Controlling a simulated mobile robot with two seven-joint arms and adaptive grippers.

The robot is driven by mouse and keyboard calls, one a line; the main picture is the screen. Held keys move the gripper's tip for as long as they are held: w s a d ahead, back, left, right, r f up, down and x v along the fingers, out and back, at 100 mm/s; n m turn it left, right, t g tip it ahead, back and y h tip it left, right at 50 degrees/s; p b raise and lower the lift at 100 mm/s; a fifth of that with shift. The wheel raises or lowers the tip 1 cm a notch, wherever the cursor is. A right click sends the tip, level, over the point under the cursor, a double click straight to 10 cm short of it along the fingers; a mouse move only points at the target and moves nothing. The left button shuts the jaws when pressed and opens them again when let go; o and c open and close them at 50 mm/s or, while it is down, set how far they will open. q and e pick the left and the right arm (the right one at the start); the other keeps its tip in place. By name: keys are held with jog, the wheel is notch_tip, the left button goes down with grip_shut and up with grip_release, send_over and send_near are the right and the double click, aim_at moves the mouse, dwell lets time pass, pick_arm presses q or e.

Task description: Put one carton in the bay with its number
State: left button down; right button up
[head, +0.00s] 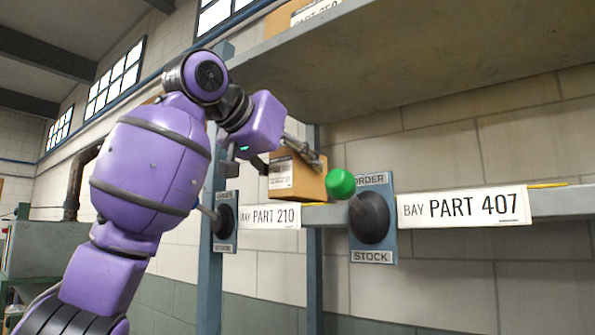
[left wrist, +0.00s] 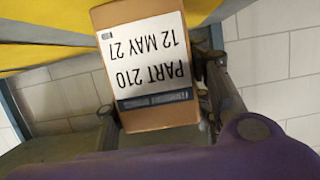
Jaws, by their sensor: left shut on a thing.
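My left gripper (head: 303,152) is shut on an orange-brown carton (head: 308,182). In the left wrist view the carton (left wrist: 155,112) sits between the fingers, and its white label, upside down there, reads PART 210, 12 MAY 27. In the head view the carton is at the lower shelf (head: 564,202), just above the label BAY PART 210 (head: 271,216). I cannot tell whether its underside touches the shelf. The label BAY PART 407 (head: 465,206) is further right. My right gripper is not in view.
A lever with a green knob (head: 341,184) on an ORDER/STOCK plate (head: 373,238) stands right of the carton. A similar plate (head: 225,222) is at the left, partly behind my arm. An upper shelf (head: 430,60) overhangs, with another carton (head: 285,17) on it.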

pick_arm(q)
jog(key=shift+a+f, duration=0.1)
jog(key=shift+f, duration=0.4)
jog(key=shift+f, duration=0.15)
jog(key=c, duration=0.9)
grip_release()
jog(key=shift+f, duration=0.1)
jog(key=shift+s+a+r, duration=0.1)
jog(key=shift+s+r, duration=0.05)
jog(key=shift+r, duration=0.1)
jog(key=v, duration=1.1)
jog(key=shift+s+a, duration=0.2)
